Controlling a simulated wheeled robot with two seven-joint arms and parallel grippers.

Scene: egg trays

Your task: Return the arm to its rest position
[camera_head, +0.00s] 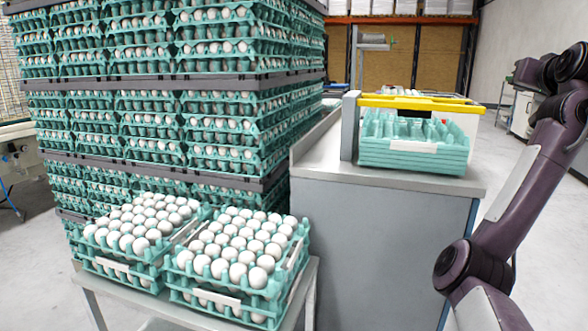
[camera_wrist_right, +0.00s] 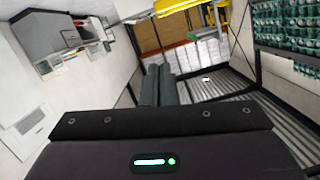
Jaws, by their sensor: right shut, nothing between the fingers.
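My right arm (camera_head: 510,205) comes in at the right side of the head view, raised and bent. Its gripper is outside the head view. In the right wrist view my right gripper (camera_wrist_right: 159,80) has its two dark fingers together, with nothing between them. Past the fingers that view shows the far room, with shelving and white stacked goods, so the gripper is clear of the trays. My left gripper is in neither view.
Two stacks of green trays with white eggs (camera_head: 170,265) stand on a low table (camera_head: 303,290) in front. Empty green trays (camera_head: 410,160) sit on a grey cabinet (camera_head: 380,250) beside a yellow bar (camera_head: 420,102). Tall egg-tray stacks (camera_head: 170,85) fill the back left.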

